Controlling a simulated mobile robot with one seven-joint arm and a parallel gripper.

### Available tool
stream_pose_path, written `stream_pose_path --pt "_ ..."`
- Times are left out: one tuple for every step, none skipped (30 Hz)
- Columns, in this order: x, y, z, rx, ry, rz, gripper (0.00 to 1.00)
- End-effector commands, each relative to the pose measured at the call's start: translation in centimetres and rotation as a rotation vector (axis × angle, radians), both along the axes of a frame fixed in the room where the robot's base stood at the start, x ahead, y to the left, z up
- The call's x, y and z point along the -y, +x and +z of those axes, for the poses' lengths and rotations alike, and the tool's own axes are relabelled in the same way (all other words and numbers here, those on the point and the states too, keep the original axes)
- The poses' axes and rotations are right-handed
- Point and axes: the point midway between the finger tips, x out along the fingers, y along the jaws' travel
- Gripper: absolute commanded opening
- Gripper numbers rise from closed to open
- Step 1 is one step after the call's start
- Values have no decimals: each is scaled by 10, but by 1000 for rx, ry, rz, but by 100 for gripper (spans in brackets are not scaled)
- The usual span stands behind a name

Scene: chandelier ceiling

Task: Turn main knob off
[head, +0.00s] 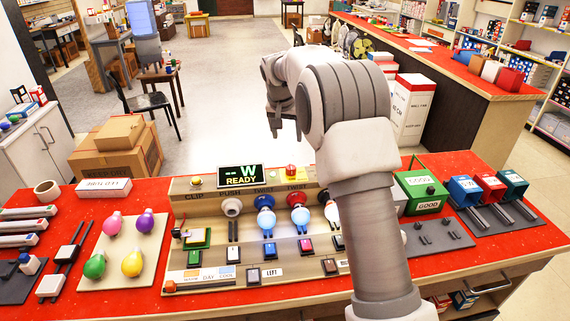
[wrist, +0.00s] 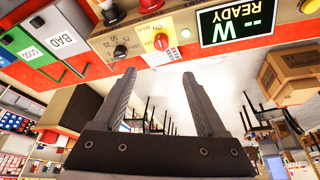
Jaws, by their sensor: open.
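A red knob (wrist: 161,41) sits by an "ON MAIN" label on the back of the tan console, seen upside down in the wrist view. In the head view the red knob (head: 291,170) stands just right of the READY display (head: 240,176). My gripper (wrist: 159,75) is open and empty, with its two fingers apart. In the head view my gripper (head: 286,133) hangs beyond the console's back edge, above and apart from the red knob. Which way the knob is turned is too small to tell.
A black dial (wrist: 120,51) with numbers is beside the red knob; my arm hides it in the head view. A green box (head: 422,185) stands right of my arm. Open floor lies behind the counter.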

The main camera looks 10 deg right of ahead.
Motion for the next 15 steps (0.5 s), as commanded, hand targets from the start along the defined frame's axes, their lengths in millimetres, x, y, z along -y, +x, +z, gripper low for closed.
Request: stream_pose_path --pt "0 2 -2 0 -1 -3 74" --pt "0 3 -4 0 -1 -3 74" --pt "0 5 -6 -1 -2 -4 74" --pt "0 5 -8 -1 -2 -4 74" --pt "0 6 -10 -1 -2 -4 74" --pt "1 8 -14 -2 -1 -4 74" --pt "2 9 -18 -3 -2 -4 74" --pt "2 10 -22 -4 -1 -4 74" --pt "3 13 -29 -4 -1 -4 74" --pt "4 14 -34 -4 -1 -4 74" --pt "5 17 -40 -5 -2 -5 74" --pt "7 20 -48 -5 -2 -5 74" --pt "8 22 -55 -4 -2 -5 74" --pt "9 24 -61 -4 -2 -5 74" --pt "10 28 -68 -4 -2 -5 74"
